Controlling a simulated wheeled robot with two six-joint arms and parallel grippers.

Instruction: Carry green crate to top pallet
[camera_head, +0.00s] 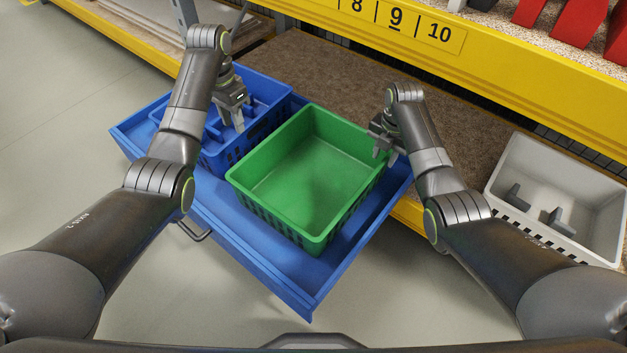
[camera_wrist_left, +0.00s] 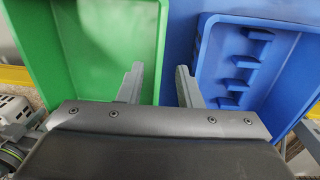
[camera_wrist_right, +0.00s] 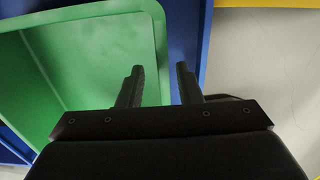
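The green crate (camera_head: 300,180) is empty and sits upright on a blue tray (camera_head: 268,275), beside a blue crate (camera_head: 270,93). My left gripper (camera_head: 238,118) is above the blue crate, near the green crate's left side. In the left wrist view its fingers (camera_wrist_left: 160,88) are apart and empty, with the green crate (camera_wrist_left: 95,45) to the left and the blue crate (camera_wrist_left: 245,65) to the right. My right gripper (camera_head: 383,143) is at the green crate's right rim. In the right wrist view its fingers (camera_wrist_right: 158,85) are apart near the rim of the green crate (camera_wrist_right: 100,60); contact is unclear.
A brown shelf board (camera_head: 330,75) lies behind the crates, under a yellow beam (camera_head: 480,50) with number labels. A grey bin (camera_head: 560,185) with dark parts stands at the right. Open floor (camera_head: 60,120) lies at the left.

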